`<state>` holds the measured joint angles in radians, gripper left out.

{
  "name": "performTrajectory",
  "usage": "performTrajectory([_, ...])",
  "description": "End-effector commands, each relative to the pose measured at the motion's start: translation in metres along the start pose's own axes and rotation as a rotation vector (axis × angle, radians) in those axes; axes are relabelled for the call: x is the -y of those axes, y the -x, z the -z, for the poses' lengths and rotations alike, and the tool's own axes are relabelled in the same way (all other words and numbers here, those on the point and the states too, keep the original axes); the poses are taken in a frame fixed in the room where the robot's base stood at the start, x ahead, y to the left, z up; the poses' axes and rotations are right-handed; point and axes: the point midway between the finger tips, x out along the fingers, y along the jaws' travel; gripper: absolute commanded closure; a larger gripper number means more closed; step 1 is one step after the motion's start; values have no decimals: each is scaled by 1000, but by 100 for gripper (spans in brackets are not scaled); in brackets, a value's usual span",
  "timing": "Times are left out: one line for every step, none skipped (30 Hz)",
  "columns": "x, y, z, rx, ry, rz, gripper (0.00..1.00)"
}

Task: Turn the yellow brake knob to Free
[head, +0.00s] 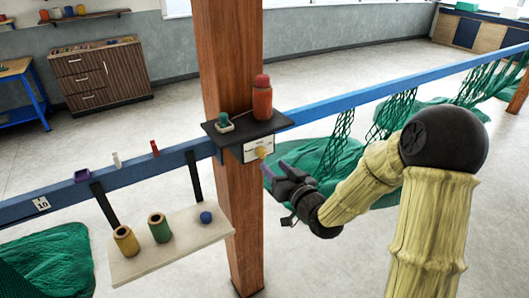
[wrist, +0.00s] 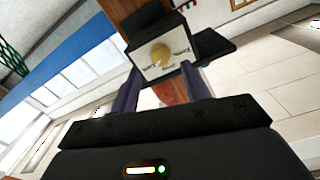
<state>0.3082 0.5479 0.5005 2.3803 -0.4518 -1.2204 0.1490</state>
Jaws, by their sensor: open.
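The yellow brake knob (head: 263,152) is on the front of a white-faced box (head: 254,147) under a small dark shelf on the wooden post. My gripper (head: 268,170) is just in front of and slightly below the knob in the head view. In the wrist view its two purple-grey fingers (wrist: 163,84) are apart, with the knob beyond and between them, and nothing is held. The knob appears untouched.
A red bottle (head: 262,100) and a small green item (head: 225,121) stand on the dark shelf (head: 273,123). A blue rail (head: 335,106) carries green nets. A hanging pale shelf (head: 180,252) holds a yellow cup, a green cup and a blue ball.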

Motion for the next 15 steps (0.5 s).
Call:
performTrajectory([2,-10,2,1,-2,3,53])
performTrajectory([2,-15,3,1,-2,3,53])
performTrajectory([2,-22,3,0,-2,3,53])
performTrajectory([2,-27,2,1,-3,3,53])
performTrajectory([2,-32,3,0,-2,2,53])
performTrajectory([1,-38,2,1,-2,1,53])
performTrajectory([1,-42,3,0,-1,2,53])
performTrajectory([1,-46,2,1,-1,2,53])
performTrajectory([1,-51,2,0,-1,2,53])
performTrajectory([1,-53,2,0,-1,2,53])
performTrajectory([1,-55,1,1,-1,2,53])
performTrajectory([1,-57,1,0,-1,1,53])
performTrajectory([1,-58,1,0,-1,1,53])
performTrajectory([1,-59,0,0,-1,1,53])
performTrajectory([1,-60,0,1,-1,1,53])
